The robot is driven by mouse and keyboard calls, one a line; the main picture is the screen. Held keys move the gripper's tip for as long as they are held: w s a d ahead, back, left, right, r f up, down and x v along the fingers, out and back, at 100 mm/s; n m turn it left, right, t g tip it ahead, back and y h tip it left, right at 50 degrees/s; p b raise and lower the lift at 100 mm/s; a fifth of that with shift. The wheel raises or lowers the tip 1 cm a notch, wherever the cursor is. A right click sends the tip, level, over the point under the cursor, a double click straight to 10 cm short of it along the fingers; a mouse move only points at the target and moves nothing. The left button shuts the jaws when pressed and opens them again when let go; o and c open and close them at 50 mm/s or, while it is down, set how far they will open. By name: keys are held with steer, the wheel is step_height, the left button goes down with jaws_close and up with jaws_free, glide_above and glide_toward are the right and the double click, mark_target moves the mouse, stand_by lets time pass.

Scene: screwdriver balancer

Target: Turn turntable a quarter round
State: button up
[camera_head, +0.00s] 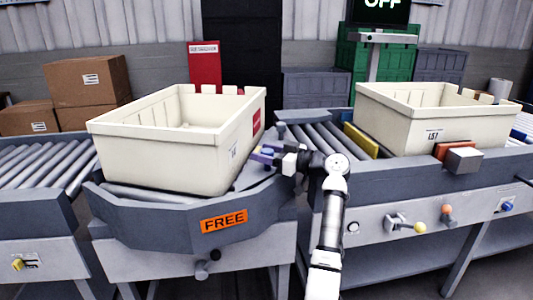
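The turntable (140,218) is a grey roller unit at the left middle, with an orange "FREE" label (223,222) on its front. A cream bin (165,153) stands on its rollers, hiding most of its top. My arm reaches up from the bottom, and my gripper (272,156) is at the turntable's right side, just right of the bin. A small purple and yellow piece (261,155) shows at the gripper's tip. I cannot tell whether it is part of the gripper or a thing held, nor whether the fingers are open or touching the bin.
A second cream bin (420,122) marked "L57" stands on the right conveyor (380,178), beside a yellow bar (361,140). Knobs and levers (405,223) sit on its front. A left roller conveyor (45,165) adjoins the turntable. A sign at the top (382,5) reads "OFF".

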steer(key=shift+d, duration=0.2)
steer(key=v, duration=1.3)
steer(key=shift+s+d+b, duration=0.2)
steer(key=shift+d+b, duration=0.05)
steer(key=shift+b, duration=0.2)
